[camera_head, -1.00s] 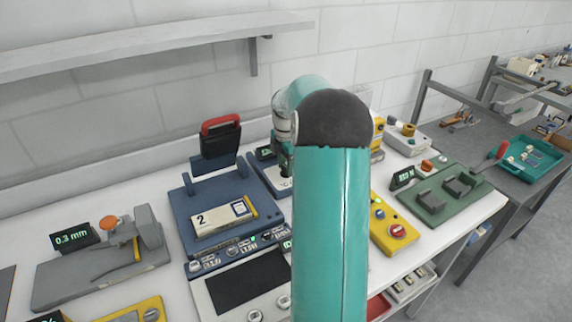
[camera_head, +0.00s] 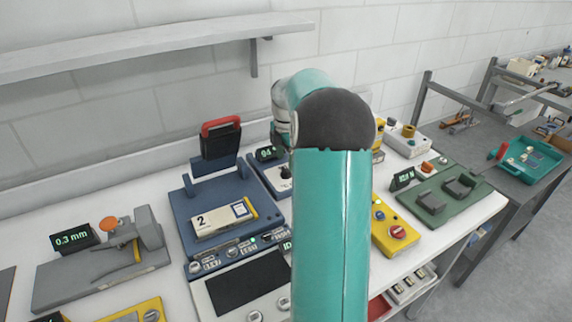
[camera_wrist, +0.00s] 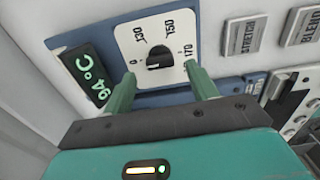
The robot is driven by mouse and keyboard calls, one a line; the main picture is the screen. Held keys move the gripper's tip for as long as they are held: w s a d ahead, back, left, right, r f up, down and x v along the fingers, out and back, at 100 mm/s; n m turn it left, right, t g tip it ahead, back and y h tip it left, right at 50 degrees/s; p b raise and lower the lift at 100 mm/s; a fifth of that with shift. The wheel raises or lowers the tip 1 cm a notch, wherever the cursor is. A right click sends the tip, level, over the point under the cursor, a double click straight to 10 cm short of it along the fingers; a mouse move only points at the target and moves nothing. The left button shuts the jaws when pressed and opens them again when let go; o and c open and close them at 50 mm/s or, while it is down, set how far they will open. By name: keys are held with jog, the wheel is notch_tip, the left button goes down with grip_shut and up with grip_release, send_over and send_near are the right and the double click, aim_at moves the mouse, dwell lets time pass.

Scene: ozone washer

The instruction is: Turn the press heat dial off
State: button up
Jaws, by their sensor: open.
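The heat dial is a black knob (camera_wrist: 158,58) on a white plate (camera_wrist: 125,38) marked 0, 130, 150 and 170. I cannot tell for sure which mark it points to. Beside it a display (camera_wrist: 88,72) reads 94 °C in green. In the head view the knob (camera_head: 285,172) and display (camera_head: 269,154) show just left of my arm, on the blue unit behind the press. My gripper (camera_wrist: 160,80) is open in the wrist view, its two green fingers apart on either side of the knob's lower side, with nothing between them. My arm hides the gripper in the head view.
A blue press (camera_head: 205,190) with a red-handled upright part stands left of the dial. A yellow control box (camera_head: 393,232) and a green fixture (camera_head: 440,196) stand to the right. A wall shelf (camera_head: 150,42) hangs above. Labelled buttons (camera_wrist: 243,35) lie right in the wrist view.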

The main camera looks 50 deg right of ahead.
aim_at(286, 169)
notch_tip(286, 169, up, 11)
jog(key=shift+f, duration=0.15)
jog(key=shift+s, duration=0.1)
dwell(0.6)
